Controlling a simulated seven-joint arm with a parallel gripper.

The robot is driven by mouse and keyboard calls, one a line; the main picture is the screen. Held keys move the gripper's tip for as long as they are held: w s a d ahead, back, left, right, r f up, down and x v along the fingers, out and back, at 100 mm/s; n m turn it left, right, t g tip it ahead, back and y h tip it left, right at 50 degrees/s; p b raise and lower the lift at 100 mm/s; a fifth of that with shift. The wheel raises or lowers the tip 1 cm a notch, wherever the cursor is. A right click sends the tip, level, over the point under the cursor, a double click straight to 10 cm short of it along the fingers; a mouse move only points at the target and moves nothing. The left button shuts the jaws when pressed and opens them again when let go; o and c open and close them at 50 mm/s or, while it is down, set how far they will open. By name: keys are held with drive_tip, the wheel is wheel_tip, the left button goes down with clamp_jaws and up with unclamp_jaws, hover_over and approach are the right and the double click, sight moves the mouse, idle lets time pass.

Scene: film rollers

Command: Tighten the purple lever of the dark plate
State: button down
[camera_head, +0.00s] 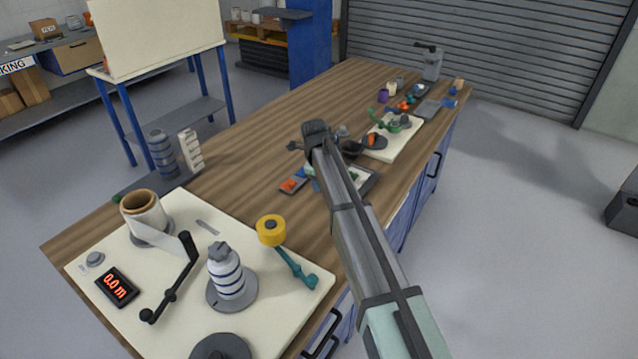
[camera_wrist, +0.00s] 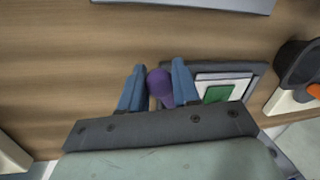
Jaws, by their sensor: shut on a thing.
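My gripper (camera_wrist: 158,72) shows in the wrist view with its two blue fingers shut on a rounded purple part, the purple lever (camera_wrist: 160,84). Only the lever's top shows; the rest is hidden between the fingers and behind the gripper body. A dark plate (camera_wrist: 256,70) with a white and green patch on it lies just right of the fingers. In the head view the dark plate (camera_head: 371,184) shows partly beside my arm, which hides the lever and most of the gripper. I cannot tell how far the lever is turned.
A cream board (camera_head: 200,320) with a film roll, spool and cranks fills the near end of the wooden bench. A small tray with an orange piece (camera_head: 291,185) lies left of my arm. Another cream board (camera_head: 402,140) stands beyond. The bench's far left is clear.

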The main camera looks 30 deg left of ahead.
drive_tip(key=shift+w+a+m, duration=0.1)
drive_tip(key=shift+w+m, duration=0.15)
drive_tip(key=shift+m, duration=0.05)
idle(0.4)
drive_tip(key=c, duration=0.8)
unclamp_jaws()
drive_tip(key=s+r, duration=0.1)
drive_tip(key=r, duration=0.8)
drive_tip(key=s+r, duration=0.1)
drive_tip(key=r, duration=0.3)
drive_tip(key=shift+s+d+r, duration=0.3)
drive_tip(key=shift+s, duration=0.05)
